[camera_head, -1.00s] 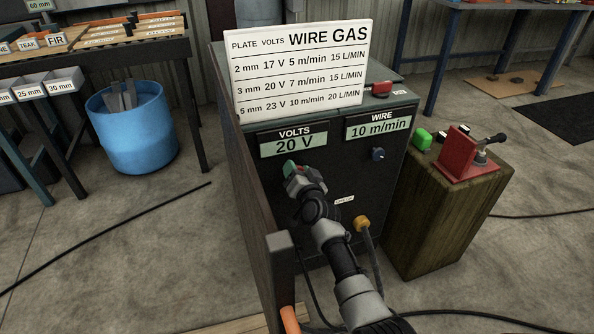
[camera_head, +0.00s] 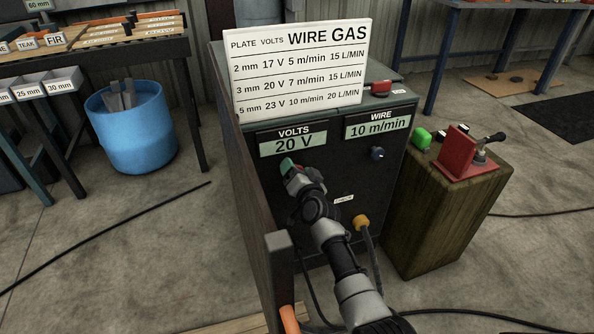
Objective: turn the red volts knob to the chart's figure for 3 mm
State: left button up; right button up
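The dark welding machine (camera_head: 330,215) stands in the middle, with a white chart (camera_head: 300,72) on top. The chart's 3 mm row reads 20 V, 7 m/min, 15 L/MIN. The volts display (camera_head: 293,144) reads 20 V. My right gripper (camera_head: 289,168) is at the front panel just below that display, over the place of the volts knob. The gripper hides most or all of the red knob. A teal patch shows at the gripper's tip. I cannot tell whether the fingers are closed on the knob. My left gripper is not in view.
The wire display (camera_head: 377,127) reads 10 m/min, with a blue knob (camera_head: 377,153) below it. A red-handled item (camera_head: 379,88) sits on top. A wooden block (camera_head: 440,215) with a red fixture (camera_head: 456,152) stands at right. A blue bucket (camera_head: 135,140) stands left.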

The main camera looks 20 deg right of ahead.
jog(key=shift+s, duration=0.25)
pick_arm(q)
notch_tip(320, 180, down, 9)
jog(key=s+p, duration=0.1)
jog(key=p, duration=0.1)
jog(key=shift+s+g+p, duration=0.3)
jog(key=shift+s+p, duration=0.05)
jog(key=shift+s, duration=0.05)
pick_arm(e)
jog(key=s, duration=1)
jog(key=shift+s+d, duration=0.15)
jog(key=shift+d, duration=0.05)
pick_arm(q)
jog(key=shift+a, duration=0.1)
